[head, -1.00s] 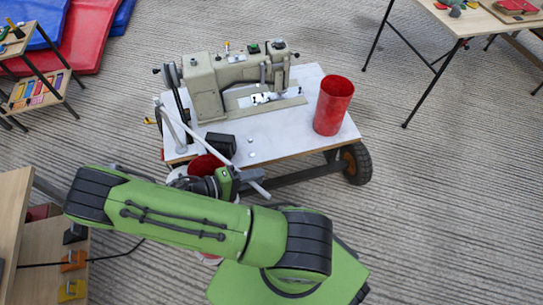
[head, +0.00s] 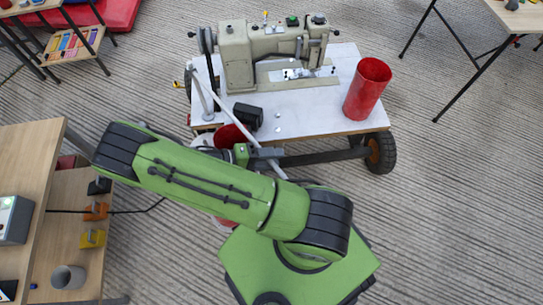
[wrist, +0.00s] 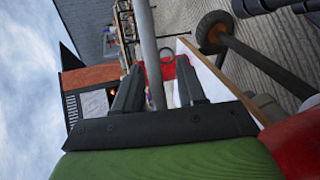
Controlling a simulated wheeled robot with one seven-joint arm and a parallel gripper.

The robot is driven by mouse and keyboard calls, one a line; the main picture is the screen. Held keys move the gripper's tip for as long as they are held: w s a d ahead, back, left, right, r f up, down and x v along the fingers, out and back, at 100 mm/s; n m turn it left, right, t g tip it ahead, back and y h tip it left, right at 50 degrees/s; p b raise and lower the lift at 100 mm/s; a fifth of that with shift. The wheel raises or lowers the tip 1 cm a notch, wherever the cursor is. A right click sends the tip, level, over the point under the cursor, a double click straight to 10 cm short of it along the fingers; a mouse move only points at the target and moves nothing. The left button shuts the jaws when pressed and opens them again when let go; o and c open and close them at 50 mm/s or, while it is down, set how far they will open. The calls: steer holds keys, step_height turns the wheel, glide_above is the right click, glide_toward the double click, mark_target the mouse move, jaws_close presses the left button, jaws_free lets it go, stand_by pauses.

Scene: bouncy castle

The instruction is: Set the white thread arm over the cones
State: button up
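The white thread arm (head: 219,108) is a thin pale rod. In the head view it slants from the left end of the sewing table down past my gripper. Red cones (head: 232,134) stand below it near the table's front left edge, partly hidden by my arm. A large red surface, perhaps a cone, fills the wrist view's lower right (wrist: 302,146). My gripper (head: 246,153) is at the rod's lower part. In the wrist view my gripper (wrist: 159,66) is open, its fingers on either side of the rod (wrist: 149,45), with a gap on the right.
A sewing machine (head: 240,62) and a red cup (head: 368,88) stand on the white-topped wheeled table (head: 310,122). A wooden bench (head: 22,165) with small items is at left. Another table (head: 520,15) is at upper right. The floor at right is clear.

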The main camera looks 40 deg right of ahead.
steer(key=p+v, duration=0.4)
steer(key=v, duration=1.1)
steer(key=shift+w+a, duration=0.2)
steer(key=shift+a, duration=0.1)
steer(key=shift+r, duration=0.15)
steer(key=d+r+n+t+y+p, duration=0.1)
steer(key=d+r+y+p, duration=0.3)
steer(key=r, duration=0.7)
steer(key=d+r+t+y+p, duration=0.15)
steer(key=r+y, duration=0.45)
steer(key=r, duration=0.6)
steer(key=s+d+r+n+t+y+p, duration=0.1)
steer(key=s+r+t+p, duration=0.5)
steer(key=s+r, duration=0.6)
step_height(320, 180, up, 3)
steer(key=d+t+y, duration=0.1)
steer(key=t+y, duration=0.1)
steer(key=shift+n+y, duration=0.3)
steer(key=shift+n, duration=0.1)
